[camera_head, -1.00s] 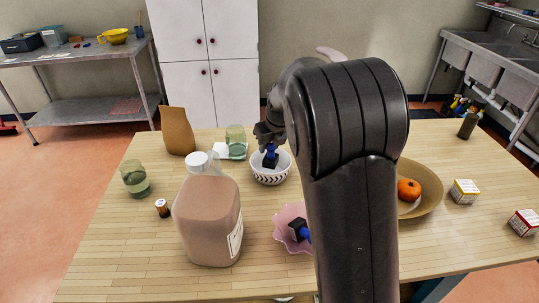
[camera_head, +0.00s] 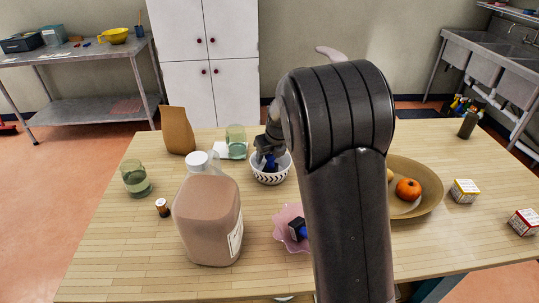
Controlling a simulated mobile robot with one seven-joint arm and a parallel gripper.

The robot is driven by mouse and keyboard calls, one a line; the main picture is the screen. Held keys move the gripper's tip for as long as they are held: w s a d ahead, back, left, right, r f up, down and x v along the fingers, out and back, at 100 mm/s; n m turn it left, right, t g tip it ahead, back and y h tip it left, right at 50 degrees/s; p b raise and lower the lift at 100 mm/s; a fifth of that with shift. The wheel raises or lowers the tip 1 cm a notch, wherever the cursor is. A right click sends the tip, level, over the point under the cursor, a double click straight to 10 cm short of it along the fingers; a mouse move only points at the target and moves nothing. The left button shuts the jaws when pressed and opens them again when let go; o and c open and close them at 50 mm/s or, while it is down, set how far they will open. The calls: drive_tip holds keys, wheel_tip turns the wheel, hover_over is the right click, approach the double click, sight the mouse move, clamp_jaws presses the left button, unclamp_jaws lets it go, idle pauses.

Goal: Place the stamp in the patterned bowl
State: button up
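The patterned bowl (camera_head: 270,178), white with dark leaf-like marks, stands on the table left of my arm. A stamp with a blue handle (camera_head: 270,163) is at the bowl's opening, low inside its rim. My gripper (camera_head: 268,153) points down over the bowl, at the top of this stamp. The fingertips are small and dark, and I cannot tell whether they still grip the handle. A second blue and black stamp-like object (camera_head: 298,229) lies in a pink wavy-edged bowl (camera_head: 283,240), partly hidden by my arm.
A large brown jug (camera_head: 208,222) stands front left of the bowl. A green glass (camera_head: 235,136), a paper bag (camera_head: 178,131) and another glass (camera_head: 136,180) stand behind and left. A tan bowl (camera_head: 430,203) with an orange fruit is right of my arm.

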drive_tip(key=s+d+r+n, duration=0.2)
drive_tip(key=s+r+n, duration=0.2)
drive_tip(key=s+r, duration=0.3)
drive_tip(key=s+d+r+n, duration=0.3)
drive_tip(key=s+r, duration=0.2)
drive_tip(key=r, duration=0.3)
drive_tip(key=s+d+n+h, duration=0.1)
drive_tip(key=s+d+n, duration=0.1)
drive_tip(key=s+n, duration=1)
drive_tip(key=s+d+f+n+t, duration=0.1)
drive_tip(key=s+n, duration=1.1)
drive_tip(key=s, duration=0.1)
drive_tip(key=shift+d+n+h, duration=0.3)
drive_tip(key=shift+d+h, duration=0.1)
idle(3.6)
